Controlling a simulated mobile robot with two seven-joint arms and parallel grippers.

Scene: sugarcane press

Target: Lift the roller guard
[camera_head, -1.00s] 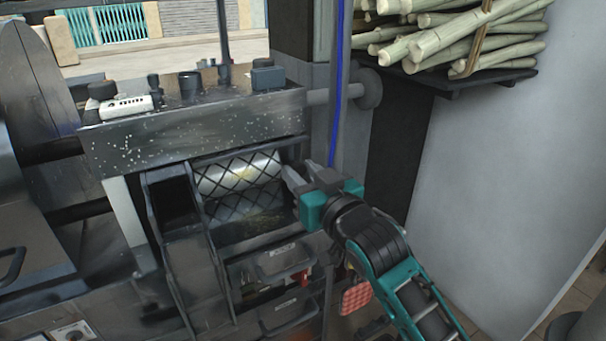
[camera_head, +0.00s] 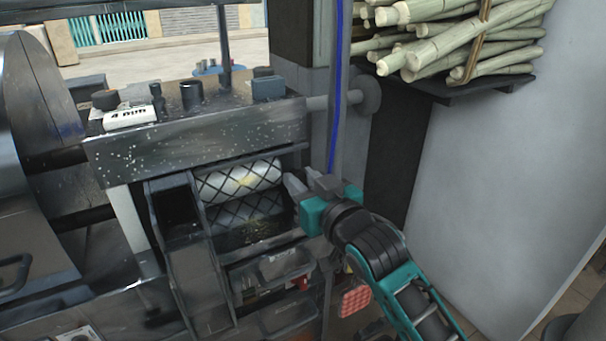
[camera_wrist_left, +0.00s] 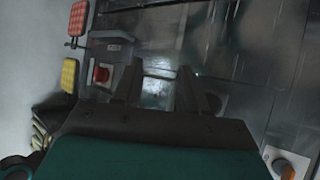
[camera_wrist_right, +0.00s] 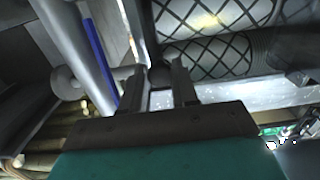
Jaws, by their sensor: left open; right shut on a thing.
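The roller guard (camera_head: 245,210) is a black diamond mesh in front of the pale metal rollers (camera_head: 240,180), in the middle of the head view. The mesh also shows in the right wrist view (camera_wrist_right: 215,45), above the fingers. My right gripper (camera_head: 300,186) is at the guard's right edge. In the right wrist view its fingers (camera_wrist_right: 168,85) are shut on a small dark knob (camera_wrist_right: 160,74) beside the mesh. My left gripper shows only in the left wrist view (camera_wrist_left: 165,80). Its fingers are apart and empty, facing a dark metal panel.
A metal chute (camera_head: 190,255) stands left of the guard. A blue cable (camera_head: 337,100) runs down a post behind my right gripper. Sugarcane (camera_head: 460,35) lies on a shelf at upper right. A red button (camera_wrist_left: 101,75) shows in the left wrist view.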

